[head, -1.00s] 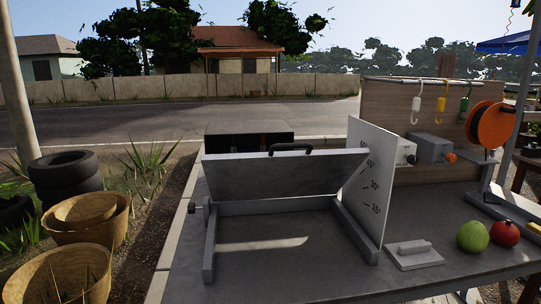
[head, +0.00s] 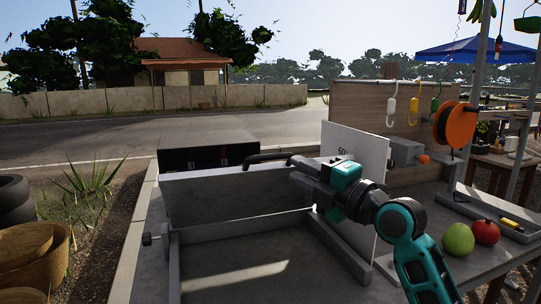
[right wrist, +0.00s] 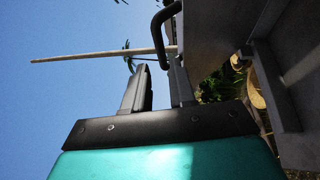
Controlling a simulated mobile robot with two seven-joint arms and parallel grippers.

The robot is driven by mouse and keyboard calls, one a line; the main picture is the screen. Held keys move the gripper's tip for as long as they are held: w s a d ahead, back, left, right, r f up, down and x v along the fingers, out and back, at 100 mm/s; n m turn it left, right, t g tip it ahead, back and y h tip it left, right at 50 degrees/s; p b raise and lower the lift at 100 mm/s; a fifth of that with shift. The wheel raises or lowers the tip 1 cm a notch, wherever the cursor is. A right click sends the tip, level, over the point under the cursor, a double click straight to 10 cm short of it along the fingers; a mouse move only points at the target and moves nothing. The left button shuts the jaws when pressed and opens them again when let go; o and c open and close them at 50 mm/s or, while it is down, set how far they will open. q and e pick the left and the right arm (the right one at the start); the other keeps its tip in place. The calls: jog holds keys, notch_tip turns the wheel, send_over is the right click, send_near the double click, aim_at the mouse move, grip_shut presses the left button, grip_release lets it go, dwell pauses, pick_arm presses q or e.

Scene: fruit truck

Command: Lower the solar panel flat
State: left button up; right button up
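The solar panel (head: 225,195) stands tilted steeply up from its grey frame (head: 175,265) on the table in the head view. A black handle (head: 262,158) sits on its top edge. My right gripper (head: 296,168) is at the right end of the handle, above the panel's top edge. In the right wrist view its two fingers (right wrist: 158,88) are apart, with the curved handle (right wrist: 156,28) close beyond the tips. Whether the fingers touch the handle is unclear. The angle board (head: 350,150) is partly hidden by my right arm. My left gripper is out of view.
A green fruit (head: 458,240) and a red fruit (head: 486,232) lie on the table right of my forearm. An orange reel (head: 455,128) and hanging hooks are behind. A dark box (head: 205,155) stands behind the panel. Baskets (head: 35,250) are at left.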

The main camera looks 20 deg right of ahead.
aim_at(274, 159)
jog(key=p+x, duration=0.1)
jog(key=x, duration=0.7)
jog(key=shift+w+a, duration=0.15)
jog(key=shift+w, duration=0.2)
jog(key=shift+c, duration=0.2)
grip_shut()
